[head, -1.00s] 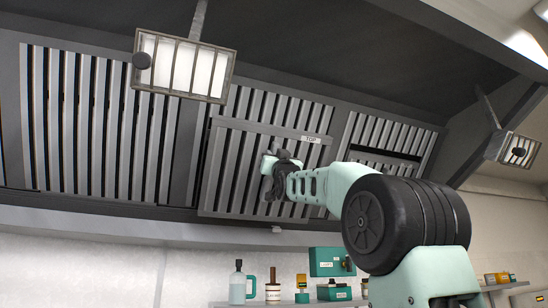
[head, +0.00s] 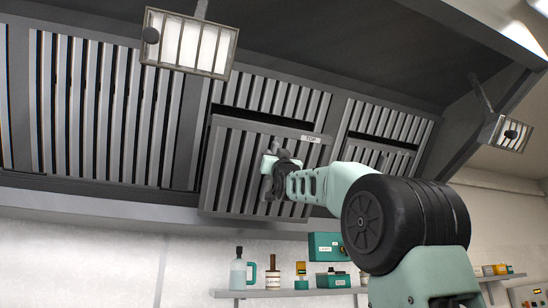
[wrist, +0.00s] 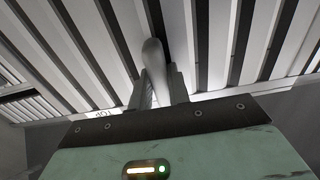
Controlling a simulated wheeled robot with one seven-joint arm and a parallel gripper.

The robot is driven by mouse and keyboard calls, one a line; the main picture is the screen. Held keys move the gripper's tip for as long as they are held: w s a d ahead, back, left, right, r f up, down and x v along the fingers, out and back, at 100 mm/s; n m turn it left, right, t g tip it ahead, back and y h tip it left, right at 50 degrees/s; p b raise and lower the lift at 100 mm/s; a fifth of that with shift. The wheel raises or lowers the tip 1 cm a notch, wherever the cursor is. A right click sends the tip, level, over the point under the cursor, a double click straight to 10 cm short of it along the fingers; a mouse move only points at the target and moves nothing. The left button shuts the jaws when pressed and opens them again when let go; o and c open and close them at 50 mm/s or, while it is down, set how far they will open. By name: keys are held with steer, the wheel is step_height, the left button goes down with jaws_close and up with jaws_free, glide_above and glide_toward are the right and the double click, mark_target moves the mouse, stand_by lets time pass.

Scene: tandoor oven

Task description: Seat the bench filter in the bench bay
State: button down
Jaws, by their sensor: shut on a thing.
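The bench filter (head: 230,172) is a grey slatted panel with a TOP tag (head: 311,138) at its upper right corner. My gripper (head: 272,165) is shut on its handle, in front of its right part. The wrist view shows the rounded grey handle (wrist: 154,62) between my fingers, with the slats close behind. The filter is tilted like the hood face and hangs in front of its lower edge. Slats (head: 272,97) show above its top edge, with a dark strip between. No bay is clearly marked as the bench bay, and the filter hides what is behind it.
Slatted panels (head: 105,105) fill the hood's left side. Another slatted section (head: 382,118) with a dark gap is at right. Caged lamps (head: 190,42) and (head: 505,133) hang in front. Below is a shelf (head: 290,293) with bottles and teal boxes.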

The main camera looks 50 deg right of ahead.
steer(key=shift+s+a+r+t, duration=0.1)
steer(key=shift+s+t, duration=0.05)
steer(key=shift+t, duration=0.15)
steer(key=p+x, duration=0.2)
steer(key=shift+r, duration=0.25)
steer(key=p+x, duration=0.8)
steer(key=x, duration=0.1)
steer(key=shift+f, duration=0.25)
steer(key=shift+w+d+r+p, duration=0.5)
steer(key=shift+w+p, duration=0.25)
steer(key=shift+p, duration=0.2)
steer(key=shift+r, duration=0.15)
steer(key=shift+p+x, duration=0.5)
steer(key=shift+x, duration=1.4)
steer(key=shift+w+d+r, duration=0.2)
steer(key=shift+w+r, duration=0.15)
steer(key=shift+w, duration=0.15)
stand_by(0.9)
